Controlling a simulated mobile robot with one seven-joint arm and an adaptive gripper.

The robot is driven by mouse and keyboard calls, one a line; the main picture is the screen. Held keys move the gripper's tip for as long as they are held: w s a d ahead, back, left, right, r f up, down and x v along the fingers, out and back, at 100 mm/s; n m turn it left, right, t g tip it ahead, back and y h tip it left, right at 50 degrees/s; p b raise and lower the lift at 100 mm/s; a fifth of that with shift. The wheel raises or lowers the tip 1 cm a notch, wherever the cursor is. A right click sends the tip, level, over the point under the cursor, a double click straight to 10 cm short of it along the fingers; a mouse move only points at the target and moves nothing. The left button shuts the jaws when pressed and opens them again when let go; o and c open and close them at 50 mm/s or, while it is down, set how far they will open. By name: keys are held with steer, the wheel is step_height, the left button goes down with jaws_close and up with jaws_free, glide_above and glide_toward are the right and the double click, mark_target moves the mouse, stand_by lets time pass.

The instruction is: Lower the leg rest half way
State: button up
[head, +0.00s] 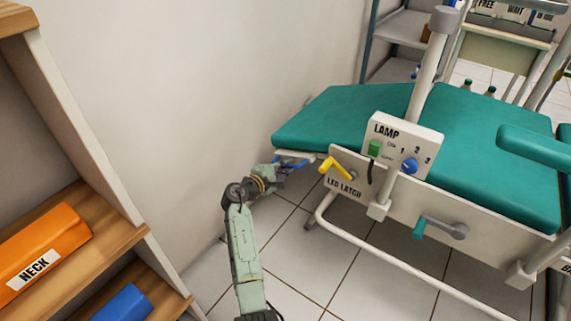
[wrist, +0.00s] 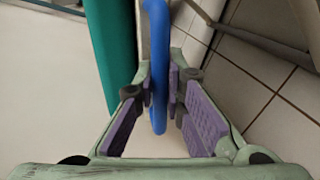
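The leg rest (head: 335,112) is the teal padded section at the left end of the dental chair, roughly level with the seat. A blue bar handle (head: 292,163) sits under its left end. My gripper (head: 281,171) is at that handle. In the wrist view, the purple finger pads of my gripper (wrist: 166,90) close in on both sides of the blue handle (wrist: 157,50) and appear to touch it. The yellow lever (head: 335,167) stands above the "LEG LATCH" label (head: 343,187) on the chair's side panel. The teal leg rest edge (wrist: 108,50) shows in the wrist view.
A "LAMP" panel (head: 402,140) with a green switch and blue knob stands on the chair side. A teal-handled crank (head: 440,227) sits lower right. A shelf (head: 110,210) with an orange "NECK" box (head: 42,250) is at left. Tiled floor below the leg rest is clear.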

steer(key=o, duration=0.5)
step_height(320, 180, up, 10)
steer(key=shift+d+r, duration=0.1)
stand_by(0.4)
steer(key=shift+c, duration=0.6)
